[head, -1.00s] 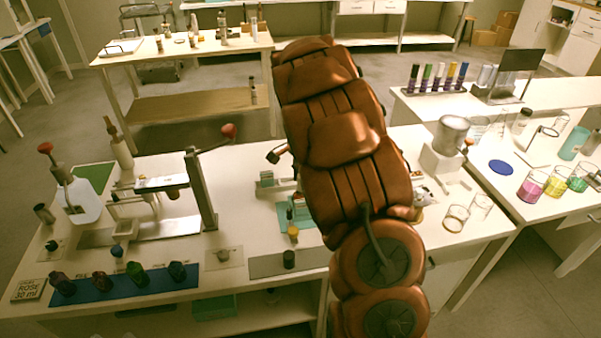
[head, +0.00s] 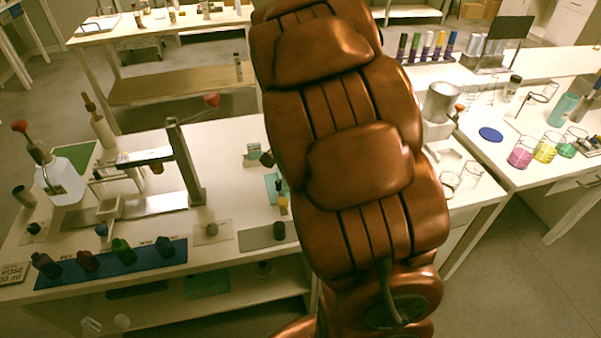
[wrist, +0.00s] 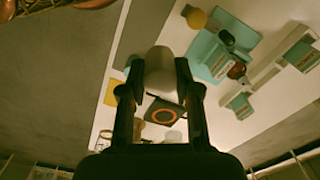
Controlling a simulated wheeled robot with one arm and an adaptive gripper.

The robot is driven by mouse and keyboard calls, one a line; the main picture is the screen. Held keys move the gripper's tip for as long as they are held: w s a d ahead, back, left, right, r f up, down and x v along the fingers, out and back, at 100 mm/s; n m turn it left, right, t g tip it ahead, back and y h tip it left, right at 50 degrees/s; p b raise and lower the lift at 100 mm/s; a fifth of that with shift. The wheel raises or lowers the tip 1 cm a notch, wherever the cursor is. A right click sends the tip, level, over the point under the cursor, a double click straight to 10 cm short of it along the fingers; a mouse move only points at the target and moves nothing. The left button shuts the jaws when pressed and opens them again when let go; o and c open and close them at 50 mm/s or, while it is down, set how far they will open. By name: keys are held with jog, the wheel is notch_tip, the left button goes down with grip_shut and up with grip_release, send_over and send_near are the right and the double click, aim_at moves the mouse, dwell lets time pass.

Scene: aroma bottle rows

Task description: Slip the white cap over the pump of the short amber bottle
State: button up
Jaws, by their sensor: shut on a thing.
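My gripper (wrist: 158,72) shows in the wrist view, its two dark fingers closed on the sides of a pale, rounded white cap (wrist: 160,62). The cap is held above the bench. In the head view my arm hides the gripper and cap. In the wrist view a red-brown rounded thing (wrist: 236,71) sits by a teal mat (wrist: 208,51), apart from the cap.
A dark square with an orange ring (wrist: 164,115) lies below the cap in the wrist view. A metal stand (head: 185,165) and a blue mat (head: 110,263) with several dark bottles are on the left. Beakers (head: 520,152) stand on the right bench.

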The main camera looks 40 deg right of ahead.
jog(key=w+d+p, duration=0.1)
jog(key=w+d, duration=0.1)
jog(key=w, duration=0.3)
jog(key=w+d+p, duration=0.1)
jog(key=w+d, duration=0.1)
jog(key=w, duration=0.3)
jog(key=w+d+r+p, duration=0.1)
jog(key=w+d, duration=0.1)
jog(key=w, duration=0.3)
jog(key=shift+w+d, duration=0.25)
jog(key=shift+w, duration=0.05)
jog(key=shift+w+f, duration=0.1)
jog(key=shift+f, duration=1.15)
jog(key=shift+f+b, duration=1.3)
jog(key=shift+f, duration=1.35)
dwell(2.3)
